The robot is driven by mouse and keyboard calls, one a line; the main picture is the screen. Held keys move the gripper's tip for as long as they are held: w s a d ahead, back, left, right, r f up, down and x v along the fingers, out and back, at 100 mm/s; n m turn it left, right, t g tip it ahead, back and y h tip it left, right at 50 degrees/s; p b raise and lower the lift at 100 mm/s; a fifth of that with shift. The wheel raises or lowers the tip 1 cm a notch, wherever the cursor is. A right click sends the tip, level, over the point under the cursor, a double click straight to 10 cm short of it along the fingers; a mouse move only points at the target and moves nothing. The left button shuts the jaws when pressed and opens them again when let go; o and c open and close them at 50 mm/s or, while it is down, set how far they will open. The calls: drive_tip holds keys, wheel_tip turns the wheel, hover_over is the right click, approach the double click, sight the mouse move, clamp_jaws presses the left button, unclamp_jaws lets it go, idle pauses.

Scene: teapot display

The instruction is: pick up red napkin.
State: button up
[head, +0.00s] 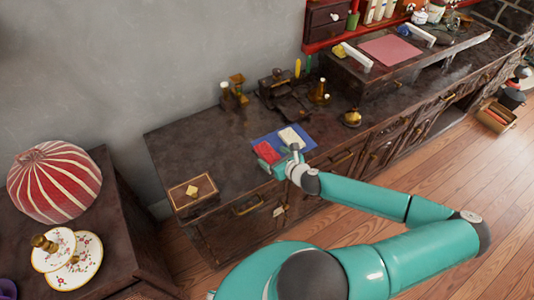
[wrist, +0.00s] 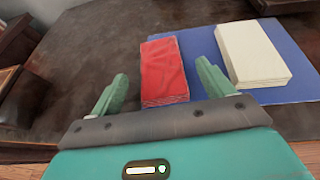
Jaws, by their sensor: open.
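The red napkin (wrist: 164,70) is a folded rectangular stack lying on a blue mat (wrist: 203,48) on the dark counter. In the head view the red napkin (head: 267,152) shows at the mat's left, close to my gripper (head: 283,165). In the wrist view my gripper (wrist: 158,88) is open. Its two green fingers stand apart, one left and one right of the napkin's near end. The napkin lies ahead of and roughly between them. I cannot tell the height of the fingers above the counter. Nothing is held.
A cream napkin stack (wrist: 252,53) lies on the mat right of the red one. A wooden box (head: 192,191) stands at the counter's left end. Several brass items and a brass pot (head: 352,118) stand behind and to the right. Counter left of the mat is clear.

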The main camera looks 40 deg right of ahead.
sight(267, 154)
drive_tip(key=shift+x, duration=1.1)
drive_tip(key=c, duration=1.1)
drive_tip(key=shift+o, duration=0.2)
drive_tip(key=shift+r, duration=0.1)
